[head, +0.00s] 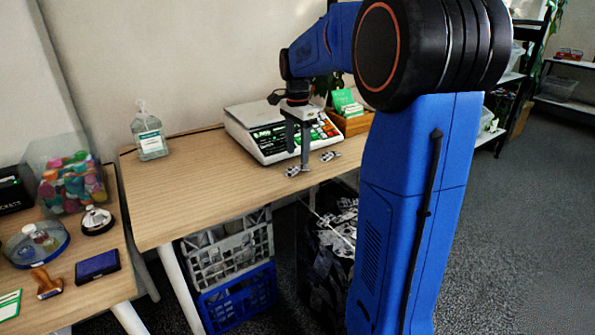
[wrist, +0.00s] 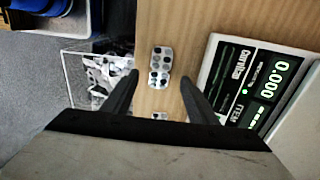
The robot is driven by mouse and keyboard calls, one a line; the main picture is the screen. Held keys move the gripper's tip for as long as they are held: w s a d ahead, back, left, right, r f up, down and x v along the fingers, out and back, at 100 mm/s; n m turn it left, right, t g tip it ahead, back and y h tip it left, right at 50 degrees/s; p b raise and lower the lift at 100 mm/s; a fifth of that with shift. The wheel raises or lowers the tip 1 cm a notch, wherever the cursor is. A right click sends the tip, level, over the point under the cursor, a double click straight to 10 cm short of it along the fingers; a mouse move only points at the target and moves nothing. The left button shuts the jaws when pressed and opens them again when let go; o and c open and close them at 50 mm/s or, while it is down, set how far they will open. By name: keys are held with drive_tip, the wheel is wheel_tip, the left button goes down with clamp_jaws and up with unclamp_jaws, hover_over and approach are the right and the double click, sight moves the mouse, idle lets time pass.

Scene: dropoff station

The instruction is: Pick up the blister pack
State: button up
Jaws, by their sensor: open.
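Two small silver blister packs with dark round pockets lie flat on the wooden table near its front edge. In the head view one blister pack (head: 292,171) is at the left, by my fingertips, and the other pack (head: 330,156) is to its right. My gripper (head: 305,168) points down above the table, open and empty. In the wrist view one pack (wrist: 160,67) shows between and just beyond the open fingers of my gripper (wrist: 158,80). The second pack (wrist: 160,115) shows nearer the palm, partly hidden by it. I see no contact with either pack.
A scale (head: 275,135) stands behind the packs, close to my right finger in the wrist view. A wooden box with green cards (head: 352,122) is beside it. A clear bottle (head: 150,140) stands left.

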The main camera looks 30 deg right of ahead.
sight(297, 167)
drive_tip(key=shift+f, duration=2.4)
drive_tip(key=shift+c, duration=0.3)
drive_tip(key=c, duration=1.1)
